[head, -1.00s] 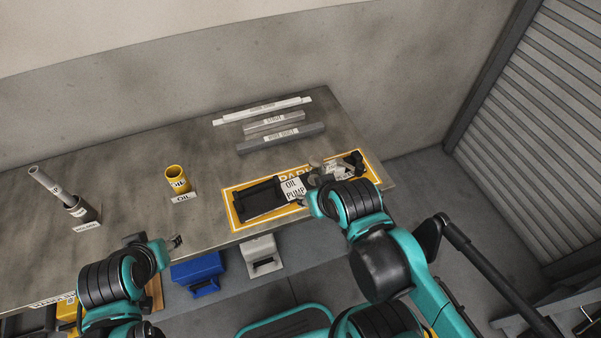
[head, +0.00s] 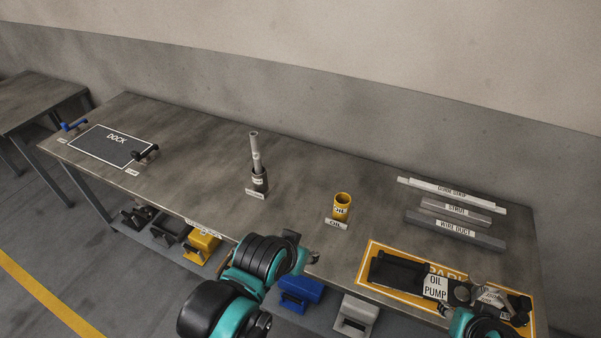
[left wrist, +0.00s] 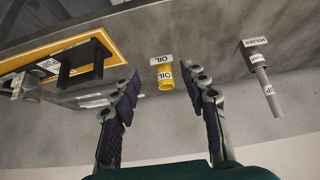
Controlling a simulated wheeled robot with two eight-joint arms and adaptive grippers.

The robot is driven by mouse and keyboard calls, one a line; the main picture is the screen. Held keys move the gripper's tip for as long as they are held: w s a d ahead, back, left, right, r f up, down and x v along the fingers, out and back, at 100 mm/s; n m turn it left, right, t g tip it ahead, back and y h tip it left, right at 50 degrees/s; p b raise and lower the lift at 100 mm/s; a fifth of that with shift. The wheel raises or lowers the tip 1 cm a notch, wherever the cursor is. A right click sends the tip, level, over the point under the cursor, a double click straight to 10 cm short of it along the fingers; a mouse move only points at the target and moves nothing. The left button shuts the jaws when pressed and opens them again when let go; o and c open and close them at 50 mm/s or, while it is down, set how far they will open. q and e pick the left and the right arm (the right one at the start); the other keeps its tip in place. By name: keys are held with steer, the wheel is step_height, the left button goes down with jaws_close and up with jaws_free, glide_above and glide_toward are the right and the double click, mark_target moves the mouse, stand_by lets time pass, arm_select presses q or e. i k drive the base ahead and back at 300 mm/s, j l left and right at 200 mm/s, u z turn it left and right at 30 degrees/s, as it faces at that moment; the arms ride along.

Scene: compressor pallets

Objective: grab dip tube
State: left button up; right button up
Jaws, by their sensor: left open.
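The dip tube (head: 255,147) is a slim grey tube standing nearly upright in a dark holder (head: 259,182) on the bench. In the left wrist view the tube (left wrist: 264,86) and its holder (left wrist: 256,55) appear inverted at the right, outside the fingers. My left gripper (head: 312,257) is by the bench's front edge, to the right of the tube and well apart from it. In the left wrist view its fingers (left wrist: 167,80) are spread with nothing between them. My right gripper (head: 458,297) is beside the oil pump (head: 435,287); its fingertips are unclear.
A yellow oil cup (head: 342,206) stands right of the tube. Several grey bars (head: 455,230) lie at the back right. A yellow-edged parts mat (head: 375,249) is at the right and a dark dock mat (head: 90,143) at the far left.

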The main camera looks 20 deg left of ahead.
mark_target(254, 135)
steer(key=j+z, duration=0.1)
steer(key=j, duration=0.45)
steer(key=j+z, duration=0.1)
steer(key=j, duration=0.4)
steer(key=k+j+z, duration=0.15)
steer(key=j, duration=0.4)
steer(key=k+j+z, duration=0.1)
steer(key=j, duration=0.4)
